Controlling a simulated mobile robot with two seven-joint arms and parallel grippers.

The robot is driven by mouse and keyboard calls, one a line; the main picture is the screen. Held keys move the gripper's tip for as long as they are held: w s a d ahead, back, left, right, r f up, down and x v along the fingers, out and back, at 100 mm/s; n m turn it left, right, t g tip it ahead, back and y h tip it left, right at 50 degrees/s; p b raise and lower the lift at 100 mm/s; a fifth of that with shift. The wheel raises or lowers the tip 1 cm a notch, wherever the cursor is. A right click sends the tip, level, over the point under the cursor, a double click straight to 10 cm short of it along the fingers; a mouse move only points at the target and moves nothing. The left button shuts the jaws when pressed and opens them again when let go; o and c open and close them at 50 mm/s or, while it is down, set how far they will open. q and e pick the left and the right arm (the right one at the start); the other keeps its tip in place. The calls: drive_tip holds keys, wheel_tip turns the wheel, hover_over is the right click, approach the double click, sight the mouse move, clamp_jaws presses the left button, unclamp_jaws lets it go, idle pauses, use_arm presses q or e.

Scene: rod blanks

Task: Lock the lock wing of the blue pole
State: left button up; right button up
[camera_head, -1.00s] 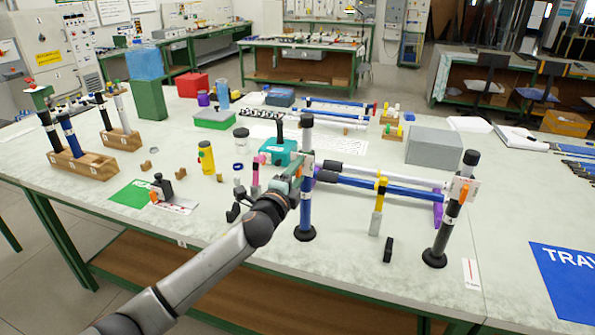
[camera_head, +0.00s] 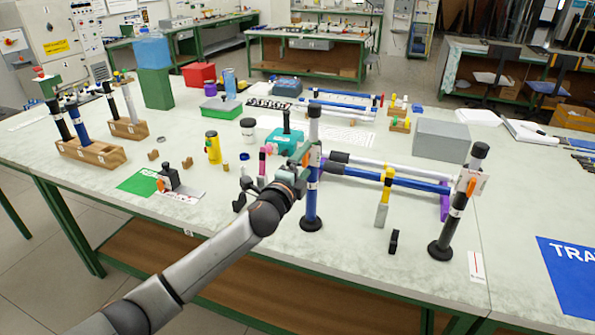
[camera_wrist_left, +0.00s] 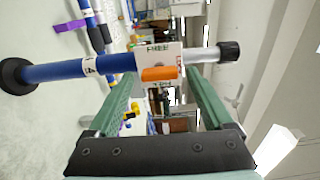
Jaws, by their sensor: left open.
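The blue pole (camera_head: 311,200) stands upright on a round black foot, with a grey upper part and black cap. In the left wrist view it runs across the picture, its blue part (camera_wrist_left: 80,69) to the left. A white plate (camera_wrist_left: 139,58) on it carries the orange lock wing (camera_wrist_left: 160,73), which lies along the pole. My left gripper (camera_head: 304,160) is at the pole's upper part. Its green fingers are apart, one each side of the wing in the wrist view (camera_wrist_left: 162,82), with nothing between them gripped. Whether they touch the plate cannot be told. My right gripper is out of view.
A black pole (camera_head: 458,205) with its own orange wing stands at the right. A white rod and a blue rod (camera_head: 415,184) run between the poles, with a yellow-topped stand (camera_head: 383,200) at the blue rod. A teal box (camera_head: 283,143) stands behind the gripper.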

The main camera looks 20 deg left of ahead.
use_arm(q)
drive_tip(key=s+a, duration=0.1)
drive_tip(key=s, duration=1.1)
drive_tip(key=shift+s+b, duration=0.15)
drive_tip(key=shift+b, duration=0.2)
